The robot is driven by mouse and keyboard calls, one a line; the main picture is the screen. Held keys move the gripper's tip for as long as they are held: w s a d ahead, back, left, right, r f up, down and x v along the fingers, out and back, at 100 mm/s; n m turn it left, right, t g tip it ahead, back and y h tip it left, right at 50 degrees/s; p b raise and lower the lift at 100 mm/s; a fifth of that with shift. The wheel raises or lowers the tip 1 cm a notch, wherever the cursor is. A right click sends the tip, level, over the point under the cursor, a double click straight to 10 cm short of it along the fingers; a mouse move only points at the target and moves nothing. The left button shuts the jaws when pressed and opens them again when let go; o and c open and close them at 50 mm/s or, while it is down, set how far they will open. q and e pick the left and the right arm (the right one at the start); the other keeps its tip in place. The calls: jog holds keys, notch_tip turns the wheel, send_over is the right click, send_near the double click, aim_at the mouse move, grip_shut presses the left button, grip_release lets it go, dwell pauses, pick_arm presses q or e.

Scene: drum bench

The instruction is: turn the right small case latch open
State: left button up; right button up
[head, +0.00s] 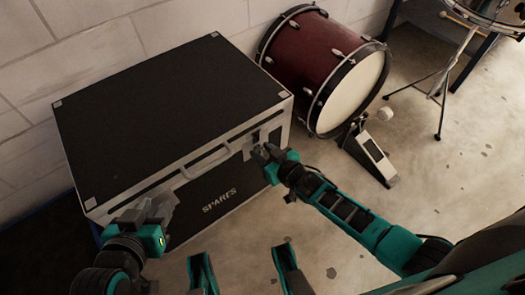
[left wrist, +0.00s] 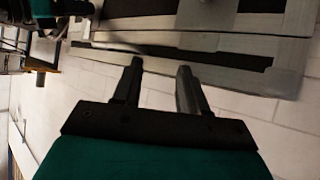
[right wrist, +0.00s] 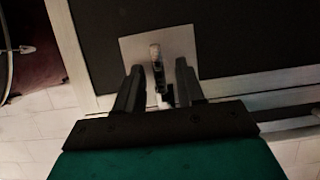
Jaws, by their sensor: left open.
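The black case (head: 165,100) with pale metal edges stands by the wall, its lid down. The right small latch (head: 262,136) is on the right of its front face, partly hidden by my right gripper (head: 262,153). In the right wrist view the latch's narrow tab (right wrist: 156,58) stands on a pale square plate (right wrist: 178,42). My right gripper (right wrist: 157,72) is open, its fingers on either side of the tab with gaps showing. My left gripper (head: 168,205) is open and empty near the left end of the case front; it also shows in the left wrist view (left wrist: 160,68).
A carrying handle (head: 205,162) is on the case front between my grippers. A red bass drum (head: 325,70) stands close to the right of the case, with a pedal (head: 372,152) before it. A stand (head: 450,80) is farther right. The floor (head: 450,170) at right is clear.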

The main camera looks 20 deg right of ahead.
jog(key=shift+c, duration=0.2)
grip_shut()
